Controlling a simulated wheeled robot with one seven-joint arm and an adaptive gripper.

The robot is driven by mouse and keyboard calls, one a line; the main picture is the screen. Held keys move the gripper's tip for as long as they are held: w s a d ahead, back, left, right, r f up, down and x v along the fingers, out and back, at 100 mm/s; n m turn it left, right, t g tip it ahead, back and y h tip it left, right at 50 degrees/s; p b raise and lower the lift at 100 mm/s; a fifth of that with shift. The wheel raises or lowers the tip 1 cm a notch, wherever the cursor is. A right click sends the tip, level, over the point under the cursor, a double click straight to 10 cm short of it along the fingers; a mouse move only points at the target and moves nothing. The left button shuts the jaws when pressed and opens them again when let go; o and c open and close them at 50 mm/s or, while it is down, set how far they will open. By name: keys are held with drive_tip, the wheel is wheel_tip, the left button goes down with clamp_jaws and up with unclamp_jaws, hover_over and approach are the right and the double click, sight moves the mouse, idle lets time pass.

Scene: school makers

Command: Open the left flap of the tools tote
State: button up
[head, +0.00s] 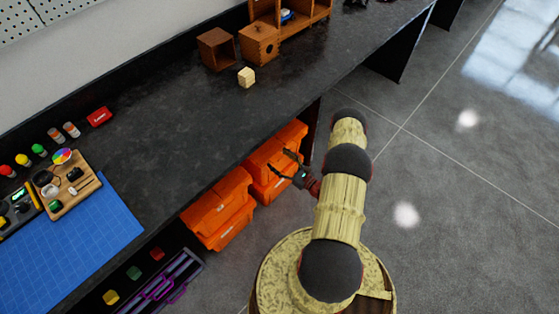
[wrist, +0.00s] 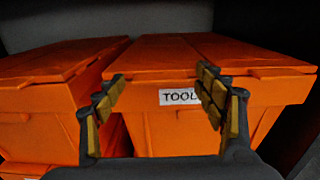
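The tools tote (wrist: 185,123) is an orange bin with a white label reading "TOOL", the rest hidden behind my right finger. Its lid is closed, with two flaps meeting at a seam near the middle. The left flap (wrist: 150,57) lies flat. In the head view the tote (head: 268,181) stands under the counter. My gripper (wrist: 161,95) is open and empty in front of the tote, its fingers spread to either side of the label. In the head view my gripper (head: 290,165) is beside the tote's front, below the counter edge. I cannot tell whether it touches.
Another closed orange tote (wrist: 50,95) stands left of it, also under the counter; in the head view it (head: 217,208) is nearer. The dark counter (head: 185,125) overhangs both totes. The floor (head: 440,190) to the right is clear.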

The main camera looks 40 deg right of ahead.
drive_tip(key=shift+c, duration=1.2)
drive_tip(key=c, duration=1.4)
